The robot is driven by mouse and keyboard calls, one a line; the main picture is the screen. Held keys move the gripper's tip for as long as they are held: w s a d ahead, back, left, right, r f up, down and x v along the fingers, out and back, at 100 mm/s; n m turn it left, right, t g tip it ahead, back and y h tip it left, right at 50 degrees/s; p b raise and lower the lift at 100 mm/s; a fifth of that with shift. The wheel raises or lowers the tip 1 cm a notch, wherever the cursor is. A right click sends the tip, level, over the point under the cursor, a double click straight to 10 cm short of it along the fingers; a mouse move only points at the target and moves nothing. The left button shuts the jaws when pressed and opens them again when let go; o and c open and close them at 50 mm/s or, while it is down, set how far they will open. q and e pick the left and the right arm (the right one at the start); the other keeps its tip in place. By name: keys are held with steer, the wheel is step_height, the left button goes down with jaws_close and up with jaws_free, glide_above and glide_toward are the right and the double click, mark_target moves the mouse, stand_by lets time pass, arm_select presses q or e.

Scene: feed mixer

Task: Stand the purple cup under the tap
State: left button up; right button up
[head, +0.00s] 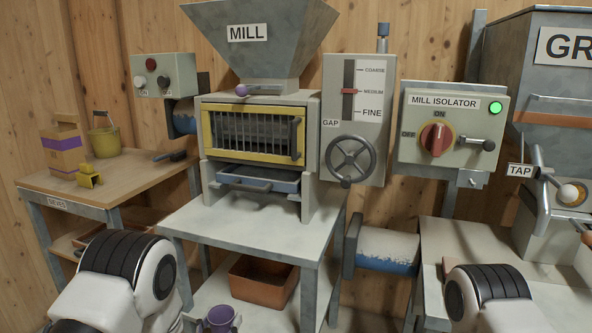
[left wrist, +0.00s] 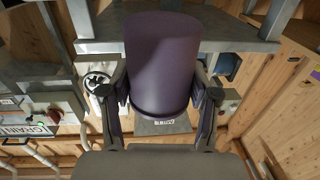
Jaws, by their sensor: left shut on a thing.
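The purple cup (head: 220,317) shows at the bottom edge of the head view, its open rim facing up and its lower part cut off. It also fills the middle of the left wrist view (left wrist: 162,60). My left gripper (left wrist: 163,95) is shut on it, one finger on each side. My right gripper is out of view; only my right arm shows.
The mill table (head: 230,225) is between the cup and the tap, with an orange bin (head: 262,283) on its lower shelf. A grey-blue motor (head: 388,250) sits right of it.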

arm_select(q)
steer(key=s+a+f+n+y, duration=0.1)
steer(key=s+f+y, duration=0.1)
steer(key=s+f, duration=0.3)
steer(key=s+a+r+y+p, duration=0.1)
steer(key=r+p, duration=0.7)
steer(key=r, duration=0.3)
steer(key=s+a+r+n+y+p, duration=0.1)
steer(key=s+r+p, duration=0.1)
steer(key=r+p, duration=0.7)
step_height(320, 180, up, 2)
steer(key=shift+n, duration=0.3)
steer(key=shift+a, duration=0.15)
